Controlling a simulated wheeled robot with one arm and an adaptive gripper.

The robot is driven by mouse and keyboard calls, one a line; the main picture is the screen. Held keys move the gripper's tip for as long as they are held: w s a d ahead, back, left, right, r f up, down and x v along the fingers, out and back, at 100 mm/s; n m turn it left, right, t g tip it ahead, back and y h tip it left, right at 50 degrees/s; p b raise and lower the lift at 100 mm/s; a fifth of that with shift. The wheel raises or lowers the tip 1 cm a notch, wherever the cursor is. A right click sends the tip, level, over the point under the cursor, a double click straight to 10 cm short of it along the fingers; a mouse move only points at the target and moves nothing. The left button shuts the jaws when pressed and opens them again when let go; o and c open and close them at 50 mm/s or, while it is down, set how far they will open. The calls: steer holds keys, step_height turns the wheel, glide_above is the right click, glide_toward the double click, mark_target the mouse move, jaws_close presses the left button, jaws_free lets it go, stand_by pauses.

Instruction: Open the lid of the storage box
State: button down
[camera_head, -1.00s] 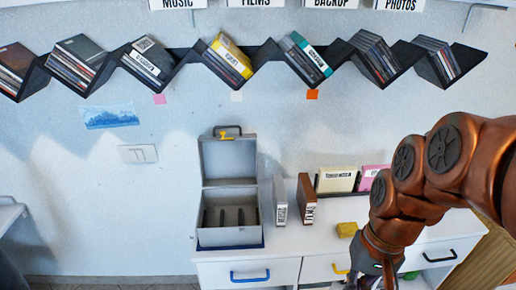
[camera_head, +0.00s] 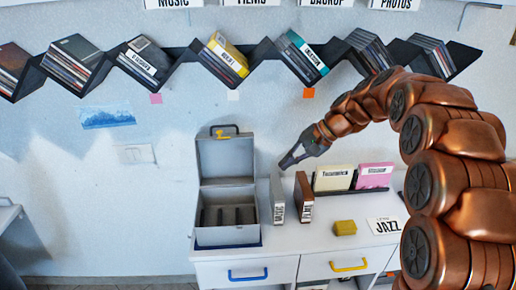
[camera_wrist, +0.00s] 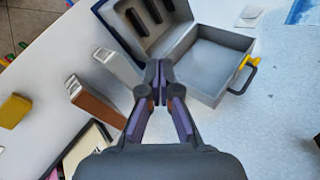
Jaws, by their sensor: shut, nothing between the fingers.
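The grey storage box (camera_head: 203,236) stands on the white cabinet top. Its lid (camera_head: 227,158) is raised upright against the wall side, with a dark handle and a yellow latch (camera_head: 220,133) at the top. The box interior is visible, with dark dividers inside. In the wrist view the open lid (camera_wrist: 212,62) lies beyond my fingertips. My gripper (camera_head: 284,165) is shut and empty, to the right of the raised lid and above the cabinet top. Its fingertips meet in the wrist view (camera_wrist: 158,66); I cannot tell whether they touch the box.
A white case (camera_head: 278,199) and a brown case (camera_head: 303,197) stand just right of the box. A holder with cream (camera_head: 333,178) and pink (camera_head: 374,176) cases is behind. A yellow block (camera_head: 345,228) and a JAZZ card (camera_head: 384,226) lie on the cabinet top.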

steer(key=shift+w+a+f+m+t+y, duration=0.15)
steer(key=shift+w+f+t+y, duration=0.25)
steer(key=shift+w+f+y, duration=2.35)
steer(key=shift+w+a+f+m+t+y, duration=0.1)
steer(key=shift+w+f+t, duration=0.45)
steer(key=shift+w, duration=4.45)
steer(key=shift+w+a+f+m+t+y, duration=0.2)
steer(key=shift+w+f+y, duration=1.4)
steer(key=shift+w, duration=2.3)
